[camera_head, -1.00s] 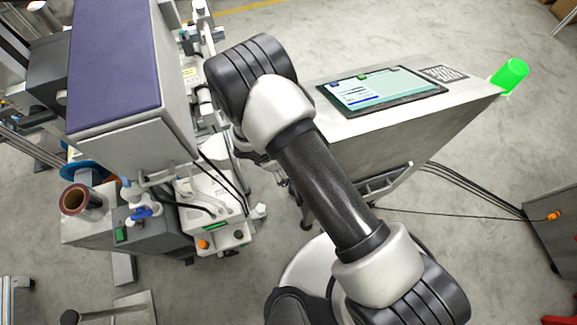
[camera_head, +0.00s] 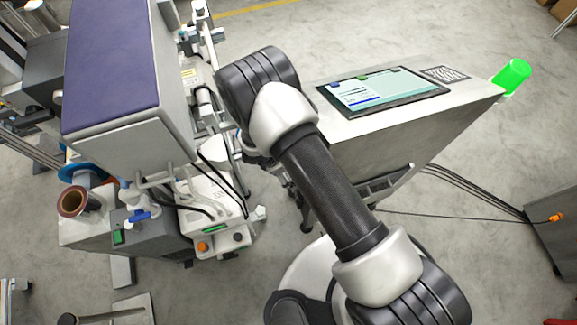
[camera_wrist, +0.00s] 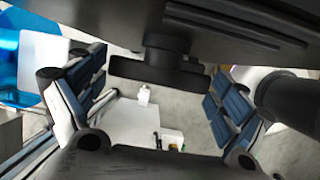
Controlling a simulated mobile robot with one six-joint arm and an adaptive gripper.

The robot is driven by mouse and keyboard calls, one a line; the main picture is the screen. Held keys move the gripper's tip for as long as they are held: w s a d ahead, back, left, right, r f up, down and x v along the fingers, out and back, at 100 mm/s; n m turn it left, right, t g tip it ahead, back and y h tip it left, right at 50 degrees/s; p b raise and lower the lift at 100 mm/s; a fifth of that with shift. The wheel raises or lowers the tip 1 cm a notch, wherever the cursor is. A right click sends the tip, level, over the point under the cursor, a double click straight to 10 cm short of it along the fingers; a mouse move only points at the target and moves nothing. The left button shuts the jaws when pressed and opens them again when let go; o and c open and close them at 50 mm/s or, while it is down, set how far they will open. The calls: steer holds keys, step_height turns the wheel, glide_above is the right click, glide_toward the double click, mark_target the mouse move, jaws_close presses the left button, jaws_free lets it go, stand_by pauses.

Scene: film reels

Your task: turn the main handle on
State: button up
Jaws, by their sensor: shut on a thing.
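A black T-shaped handle (camera_wrist: 155,72) shows in the wrist view, with its bar lying across the gap between my fingers. I take it to be the main handle. My gripper (camera_wrist: 158,66) has a blue-grey padded finger on each side of the bar and is shut on it. The handle's mount runs up under a dark surface at the top of the view. How far the handle is turned cannot be told. In the head view my arm hides the gripper and the handle.
A machine with a dark blue top (camera_head: 110,55) stands at left, with hoses and a brown reel (camera_head: 73,202) below. A console with a screen (camera_head: 375,92) and a green lamp (camera_head: 511,75) stands at right. Cables cross the floor at right.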

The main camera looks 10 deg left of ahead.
steer(key=shift+c, duration=0.8)
steer(key=shift+g+p, duration=0.3)
steer(key=shift+p, duration=0.05)
steer(key=o, duration=0.8)
steer(key=shift+c, duration=0.2)
steer(key=v, duration=1.2)
steer(key=shift+a, duration=0.15)
steer(key=shift+f, duration=0.1)
